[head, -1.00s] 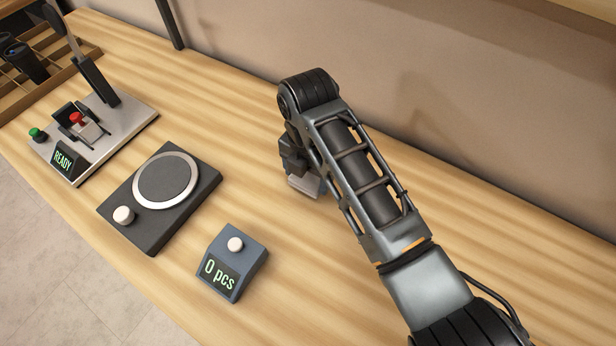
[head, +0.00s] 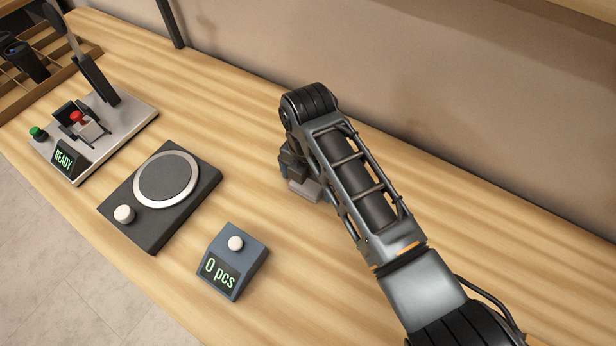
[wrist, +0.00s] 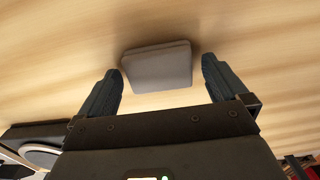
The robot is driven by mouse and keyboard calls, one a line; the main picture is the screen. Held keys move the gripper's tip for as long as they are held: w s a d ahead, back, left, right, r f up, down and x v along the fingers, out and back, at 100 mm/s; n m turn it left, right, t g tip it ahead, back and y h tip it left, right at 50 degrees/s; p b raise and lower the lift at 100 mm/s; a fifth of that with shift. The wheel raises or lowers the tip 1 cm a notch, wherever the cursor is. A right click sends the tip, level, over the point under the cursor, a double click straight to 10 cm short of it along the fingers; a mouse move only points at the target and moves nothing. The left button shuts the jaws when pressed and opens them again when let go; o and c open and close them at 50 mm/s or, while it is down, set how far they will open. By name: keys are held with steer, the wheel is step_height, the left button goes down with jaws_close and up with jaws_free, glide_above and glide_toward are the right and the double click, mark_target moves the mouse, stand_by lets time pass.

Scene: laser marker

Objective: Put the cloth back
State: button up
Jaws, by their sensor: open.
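A grey folded cloth (wrist: 158,68) lies on the wooden table in the wrist view, a flat pad with rounded corners. In the head view a small part of it (head: 305,190) shows beside my gripper, the rest hidden behind my arm. My gripper (wrist: 162,85) is open, with one dark finger on each side of the cloth in the picture. A gap shows between the cloth and each finger. I cannot tell how high the fingertips are above the table.
A blue-grey counter box (head: 232,262) reading "0 pcs" stands at the front. A dark turntable unit (head: 160,197) and the laser marker (head: 92,135) reading "READY" are to the left. A wooden compartment tray (head: 60,72) is at the far left. The table right of my arm is clear.

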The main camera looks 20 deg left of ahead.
mark_target(308, 183)
steer(key=shift+r, duration=0.1)
step_height(308, 183, up, 12)
steer(key=b, duration=0.1)
stand_by(0.4)
